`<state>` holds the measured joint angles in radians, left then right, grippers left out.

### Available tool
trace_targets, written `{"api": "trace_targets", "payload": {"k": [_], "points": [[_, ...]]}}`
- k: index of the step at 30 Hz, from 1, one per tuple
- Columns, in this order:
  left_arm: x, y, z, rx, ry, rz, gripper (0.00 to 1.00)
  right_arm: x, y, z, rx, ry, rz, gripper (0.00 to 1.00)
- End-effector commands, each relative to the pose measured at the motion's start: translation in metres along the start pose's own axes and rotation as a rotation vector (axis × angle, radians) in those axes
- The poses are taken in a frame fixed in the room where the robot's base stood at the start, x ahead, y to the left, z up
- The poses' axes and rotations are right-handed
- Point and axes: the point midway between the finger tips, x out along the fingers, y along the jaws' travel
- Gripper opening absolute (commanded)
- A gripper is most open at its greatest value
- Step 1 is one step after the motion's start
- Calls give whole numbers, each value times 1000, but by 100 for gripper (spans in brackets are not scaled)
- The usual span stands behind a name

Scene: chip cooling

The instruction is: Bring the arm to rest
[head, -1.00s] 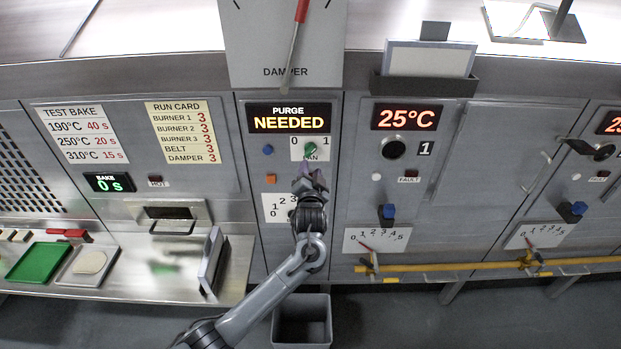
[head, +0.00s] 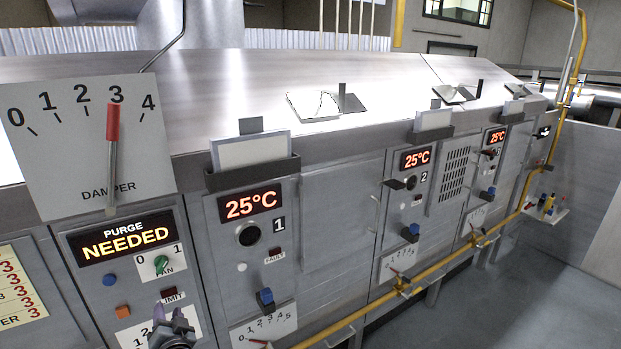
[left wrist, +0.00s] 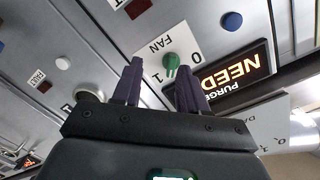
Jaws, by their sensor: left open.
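My left gripper (head: 174,308) shows at the bottom left of the head view, just below the green fan knob (head: 160,264). In the left wrist view the two dark purple fingers of my left gripper (left wrist: 158,80) stand apart with nothing between them. The fan knob (left wrist: 171,62) shows beyond the fingertips, between their lines, and appears clear of them. The rest of the left arm is out of the head view. My right gripper is not in view.
The purge display (head: 120,238) reads NEEDED. The red damper lever (head: 113,125) points at 3. Burner 1's display (head: 250,203) reads 25°C. A yellow gas pipe (head: 430,283) runs along the front. Open floor (head: 530,270) lies at right.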

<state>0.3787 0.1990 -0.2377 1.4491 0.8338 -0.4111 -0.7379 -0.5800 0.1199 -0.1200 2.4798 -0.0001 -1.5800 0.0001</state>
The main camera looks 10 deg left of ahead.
Motion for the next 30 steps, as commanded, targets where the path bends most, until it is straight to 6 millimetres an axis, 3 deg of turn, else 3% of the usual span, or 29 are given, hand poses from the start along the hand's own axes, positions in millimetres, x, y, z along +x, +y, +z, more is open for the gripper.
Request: {"api": "trace_targets", "payload": {"k": [3, 5, 9, 12, 17, 18, 21, 26, 30], "points": [[-28, 27, 59, 57, -70, 63, 43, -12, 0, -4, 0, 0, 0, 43], [-51, 39, 87, 78, -93, 108, 43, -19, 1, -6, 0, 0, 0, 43], [-121, 64, 136, 97, -146, 284, 43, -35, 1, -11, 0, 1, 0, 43], [-180, 75, 159, 68, -206, 449, 43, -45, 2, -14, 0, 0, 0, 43], [-285, 72, 167, -9, -341, 735, 43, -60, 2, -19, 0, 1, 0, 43], [-309, 67, 164, -26, -379, 798, 43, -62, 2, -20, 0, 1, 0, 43], [-358, 50, 150, -55, -465, 920, 43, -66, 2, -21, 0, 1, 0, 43], [-395, 23, 122, -73, -558, 1006, 43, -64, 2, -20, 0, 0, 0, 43], [-416, 11, 121, -65, -659, 1028, 43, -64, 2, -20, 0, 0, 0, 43]]}}
